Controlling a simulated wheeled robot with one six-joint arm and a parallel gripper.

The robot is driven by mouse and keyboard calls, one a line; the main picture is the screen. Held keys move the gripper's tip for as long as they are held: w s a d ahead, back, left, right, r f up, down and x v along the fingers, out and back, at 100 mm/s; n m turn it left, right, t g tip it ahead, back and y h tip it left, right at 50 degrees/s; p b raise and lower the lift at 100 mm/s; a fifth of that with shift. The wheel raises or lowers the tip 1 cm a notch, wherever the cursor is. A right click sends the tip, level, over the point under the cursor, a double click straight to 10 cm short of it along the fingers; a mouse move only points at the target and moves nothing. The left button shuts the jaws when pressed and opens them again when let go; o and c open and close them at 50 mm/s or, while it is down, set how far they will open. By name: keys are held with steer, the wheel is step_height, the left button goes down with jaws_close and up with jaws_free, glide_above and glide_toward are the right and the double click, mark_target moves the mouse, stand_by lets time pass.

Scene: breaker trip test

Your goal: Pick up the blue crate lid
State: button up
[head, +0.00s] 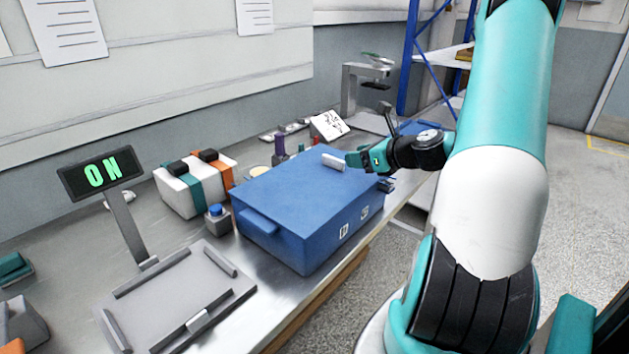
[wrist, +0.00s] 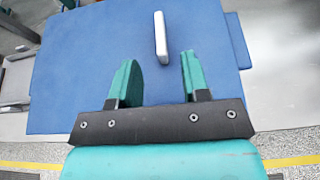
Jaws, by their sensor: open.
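The blue crate lid (head: 285,188) is the flat top of the blue crate (head: 335,232), which stands on the metal bench. A pale bar-shaped handle (head: 333,161) stands on the lid; it also shows upright in the wrist view (wrist: 161,36). My gripper (head: 355,160) is over the lid's right part, close to the handle. In the wrist view my gripper (wrist: 158,65) is open and empty, with its two green fingers apart. The handle lies just beyond the fingertips, roughly in line with the gap. I cannot tell the height between fingers and lid.
A grey stand (head: 350,90) is behind. The floor at right is clear.

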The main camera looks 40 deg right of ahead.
mark_target(338, 159)
steer(key=x, duration=0.6)
steer(key=shift+w+f+p, duration=0.3)
jaws_close()
